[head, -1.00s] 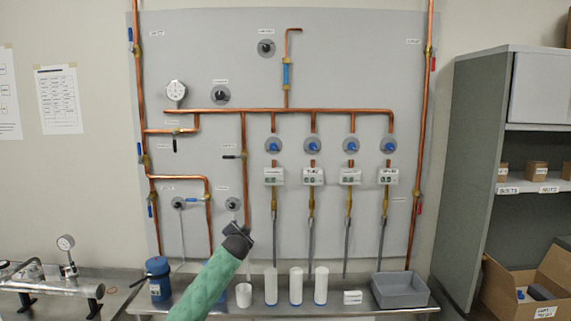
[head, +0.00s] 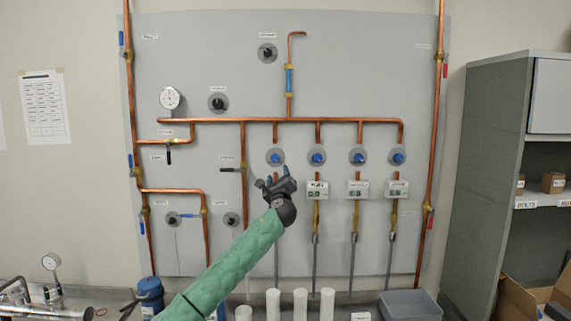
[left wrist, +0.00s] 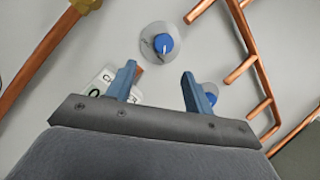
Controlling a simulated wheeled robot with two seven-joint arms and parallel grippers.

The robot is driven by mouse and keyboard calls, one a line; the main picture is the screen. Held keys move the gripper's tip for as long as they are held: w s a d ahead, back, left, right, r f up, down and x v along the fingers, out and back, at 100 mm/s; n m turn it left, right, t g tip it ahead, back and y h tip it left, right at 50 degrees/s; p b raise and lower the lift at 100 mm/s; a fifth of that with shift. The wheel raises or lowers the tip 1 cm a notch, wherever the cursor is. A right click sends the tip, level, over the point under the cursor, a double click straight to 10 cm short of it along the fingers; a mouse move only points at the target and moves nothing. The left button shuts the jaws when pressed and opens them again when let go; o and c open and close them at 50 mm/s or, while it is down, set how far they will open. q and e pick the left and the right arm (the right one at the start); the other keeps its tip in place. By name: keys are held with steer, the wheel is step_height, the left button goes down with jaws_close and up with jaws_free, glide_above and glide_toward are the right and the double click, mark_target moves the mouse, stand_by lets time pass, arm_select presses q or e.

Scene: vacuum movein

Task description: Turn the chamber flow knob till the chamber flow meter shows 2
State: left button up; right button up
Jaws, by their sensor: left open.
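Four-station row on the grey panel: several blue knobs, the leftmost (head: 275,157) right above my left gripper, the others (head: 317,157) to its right. White digital meters (head: 317,190) sit below them; the leftmost is mostly hidden by my gripper. My left gripper (head: 275,176) is open and empty, pointing up at the panel. In the left wrist view a blue knob (left wrist: 163,44) lies beyond the gap between my fingertips (left wrist: 158,69), apart from them. A black knob (head: 267,53) is beside a blue-tubed meter (head: 289,80) higher up. Labels are too small to tell which is chamber flow.
Copper pipes (head: 350,121) run across the panel, with a round gauge (head: 169,98) at left. Shelves stand at right.

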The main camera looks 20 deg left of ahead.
mark_target(276, 161)
arm_select(q)
steer(key=w+r+m+p, duration=0.1)
steer(key=w+a+r+m+p, duration=0.1)
steer(key=w+m, duration=0.1)
steer(key=w+a+r+m+p, duration=0.1)
steer(key=w, duration=0.1)
steer(key=shift+a+r+m, duration=0.1)
steer(key=shift+r+m, duration=0.05)
steer(key=shift+m, duration=0.25)
steer(key=shift+w+a+r+p, duration=0.1)
steer(key=shift+w+a+p, duration=0.15)
steer(key=shift+w+p, duration=0.3)
arm_select(e)
steer(key=s+d, duration=0.1)
steer(key=s, duration=0.7)
steer(key=shift+s+d+f, duration=0.25)
steer(key=shift+d+f, duration=0.1)
steer(key=shift+f, duration=0.05)
arm_select(q)
steer(key=shift+w, duration=0.1)
